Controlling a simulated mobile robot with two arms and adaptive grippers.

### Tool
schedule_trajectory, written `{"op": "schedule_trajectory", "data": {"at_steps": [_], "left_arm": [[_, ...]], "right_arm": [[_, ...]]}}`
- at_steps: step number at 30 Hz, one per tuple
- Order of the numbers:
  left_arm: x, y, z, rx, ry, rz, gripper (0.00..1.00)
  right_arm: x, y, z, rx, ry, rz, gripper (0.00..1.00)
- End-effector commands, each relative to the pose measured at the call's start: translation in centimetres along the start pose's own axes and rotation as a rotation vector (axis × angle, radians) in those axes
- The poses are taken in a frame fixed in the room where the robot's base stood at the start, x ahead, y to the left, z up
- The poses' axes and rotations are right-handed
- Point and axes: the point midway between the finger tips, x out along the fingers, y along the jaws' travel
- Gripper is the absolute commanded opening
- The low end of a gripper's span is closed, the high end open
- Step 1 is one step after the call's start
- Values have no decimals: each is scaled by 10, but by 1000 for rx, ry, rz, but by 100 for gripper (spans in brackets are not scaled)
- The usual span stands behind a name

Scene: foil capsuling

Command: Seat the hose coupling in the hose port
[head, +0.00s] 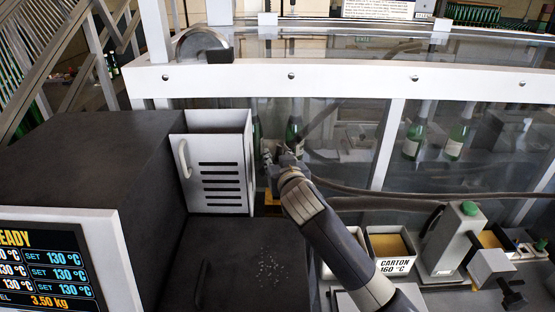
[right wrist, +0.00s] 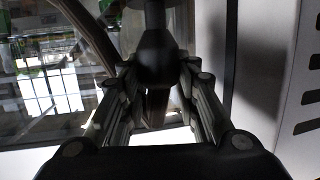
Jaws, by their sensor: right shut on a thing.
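My right gripper (head: 273,157) is beside the white slotted box, in front of the glass-walled machine. In the right wrist view its fingers (right wrist: 158,82) are closed around a dark, rounded piece, which I take to be the hose coupling (right wrist: 156,52). A dark hose (right wrist: 92,38) curves past on the left of that view. In the head view the coupling is too small and dark to make out, and dark hoses (head: 420,193) run off to the right. I cannot make out the hose port clearly; a dark round part shows at the top of the wrist view. My left gripper is not in view.
Green bottles (head: 456,140) stand behind the glass. A carton bin (head: 392,266) and a grey green-topped device (head: 452,240) are at lower right.

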Motion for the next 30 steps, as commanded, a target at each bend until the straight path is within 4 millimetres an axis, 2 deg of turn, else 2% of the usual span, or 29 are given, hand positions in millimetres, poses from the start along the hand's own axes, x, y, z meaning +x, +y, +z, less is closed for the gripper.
{"op": "schedule_trajectory", "data": {"at_steps": [30], "left_arm": [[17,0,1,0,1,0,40]], "right_arm": [[6,0,25,0,1,-1,0]]}}
